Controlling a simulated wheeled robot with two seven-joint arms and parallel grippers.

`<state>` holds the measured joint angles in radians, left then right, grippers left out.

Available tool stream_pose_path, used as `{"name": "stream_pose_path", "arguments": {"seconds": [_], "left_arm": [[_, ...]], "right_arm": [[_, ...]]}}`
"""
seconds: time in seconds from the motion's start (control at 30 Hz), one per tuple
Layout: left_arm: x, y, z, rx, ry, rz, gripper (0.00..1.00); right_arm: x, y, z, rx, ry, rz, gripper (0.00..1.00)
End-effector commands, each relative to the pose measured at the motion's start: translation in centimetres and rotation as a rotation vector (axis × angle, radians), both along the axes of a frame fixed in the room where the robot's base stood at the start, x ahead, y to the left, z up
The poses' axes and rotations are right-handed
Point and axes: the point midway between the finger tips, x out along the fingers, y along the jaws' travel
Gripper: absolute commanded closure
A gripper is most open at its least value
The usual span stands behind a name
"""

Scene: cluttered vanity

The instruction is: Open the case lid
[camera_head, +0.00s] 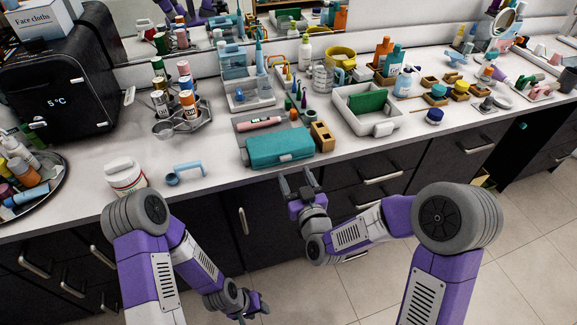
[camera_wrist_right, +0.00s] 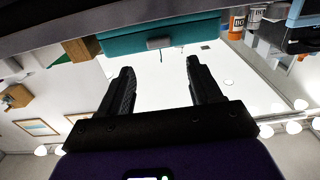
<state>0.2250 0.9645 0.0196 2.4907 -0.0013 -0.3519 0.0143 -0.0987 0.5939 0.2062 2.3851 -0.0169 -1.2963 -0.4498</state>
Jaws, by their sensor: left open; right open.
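A teal case (camera_head: 280,147) lies with its lid down near the counter's front edge, in the middle of the head view. In the right wrist view the teal case (camera_wrist_right: 185,33) spans the top, with a small grey latch (camera_wrist_right: 158,43) on its front. My right gripper (camera_head: 298,178) is open and empty just in front of the case, apart from it. In the right wrist view the open fingers (camera_wrist_right: 160,68) point toward the latch. My left gripper (camera_head: 257,304) is open and empty, low in front of the drawers and well away from the case.
A wooden block holder (camera_head: 322,137) stands close to the case's right side, and a white tray (camera_head: 347,117) lies beyond it. A pink device (camera_head: 259,123) lies behind the case. A blue-handled item (camera_head: 187,172) and a white jar (camera_head: 125,177) stand left. The counter between is clear.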

Motion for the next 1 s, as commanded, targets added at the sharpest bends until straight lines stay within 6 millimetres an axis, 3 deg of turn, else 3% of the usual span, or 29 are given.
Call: {"name": "stream_pose_path", "arguments": {"seconds": [0.4, 0.8, 0.83, 1.0], "left_arm": [[0.0, 0.0, -0.7, 0.000, 0.000, 0.000, 0.57], [0.0, 0.0, -0.7, 0.000, 0.000, 0.000, 0.57], [0.0, 0.0, -0.7, 0.000, 0.000, 0.000, 0.57], [0.0, 0.0, -0.7, 0.000, 0.000, 0.000, 0.57]], "right_arm": [[5.4, 1.7, -0.2, 0.002, 0.006, 0.000, 0.36], [6.2, 2.0, -0.1, 0.002, 0.007, 0.000, 0.36], [6.2, 2.0, -0.1, 0.003, 0.007, 0.000, 0.38], [6.2, 2.0, -0.1, 0.003, 0.007, 0.000, 0.64]]}}
